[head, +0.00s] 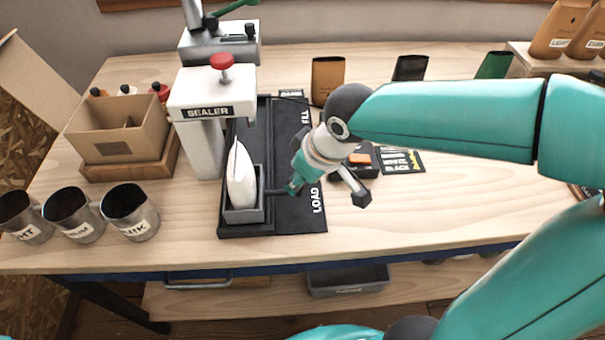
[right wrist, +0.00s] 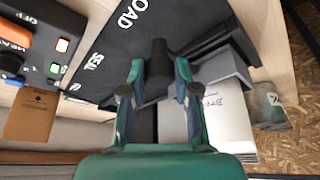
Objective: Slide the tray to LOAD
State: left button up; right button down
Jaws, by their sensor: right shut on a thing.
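A grey tray (head: 243,215) sits at the near end of the black sliding base (head: 275,222), level with the word LOAD. A white upright bag (head: 241,180) stands in it. My right gripper (head: 295,188) is at the tray's right side, shut on its dark handle. In the right wrist view the handle's dark knob (right wrist: 158,58) lies between the fingers of the gripper (right wrist: 158,78). The tray's grey wall (right wrist: 222,72) and the white bag (right wrist: 222,115) are beside them. My left gripper is not in view.
The sealer (head: 200,95) with a red knob stands behind and left of the tray. Several metal cups (head: 131,212) and a cardboard box (head: 118,130) stand to the left. A control box (head: 362,160) lies right of the base. The table's front right is clear.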

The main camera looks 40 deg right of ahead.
jog(key=c, duration=0.9)
grip_release()
jog(key=shift+s+a, duration=0.2)
jog(key=shift+a, duration=0.05)
jog(key=shift+o, duration=0.2)
jog(key=shift+d, duration=0.1)
jog(key=shift+r, duration=0.1)
jog(key=v, duration=1.1)
jog(key=shift+r, duration=0.35)
jog(key=shift+s+d, duration=0.1)
